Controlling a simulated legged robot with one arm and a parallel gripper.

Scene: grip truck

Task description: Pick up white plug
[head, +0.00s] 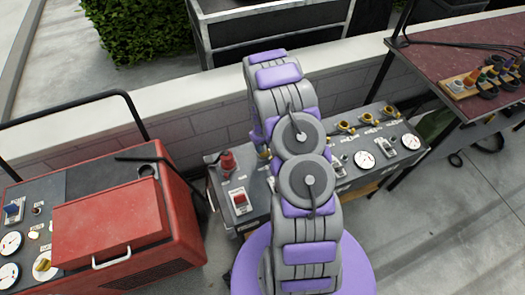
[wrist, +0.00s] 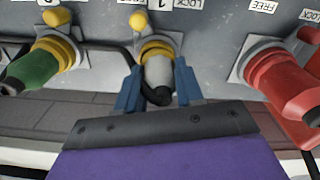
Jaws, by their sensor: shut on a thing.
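The white plug (wrist: 158,72) shows in the wrist view, seated in a yellow-rimmed socket (wrist: 156,46) on the grey panel. A dark cable curves at its near end. My gripper (wrist: 158,85) has its blue fingers on both sides of the plug and is shut on it. In the head view my arm covers the plug and my gripper.
In the wrist view a green plug (wrist: 36,66) sits to the left and a red plug (wrist: 284,80) to the right. In the head view a red-and-grey machine (head: 110,222) stands left, and a red-topped table (head: 455,60) right.

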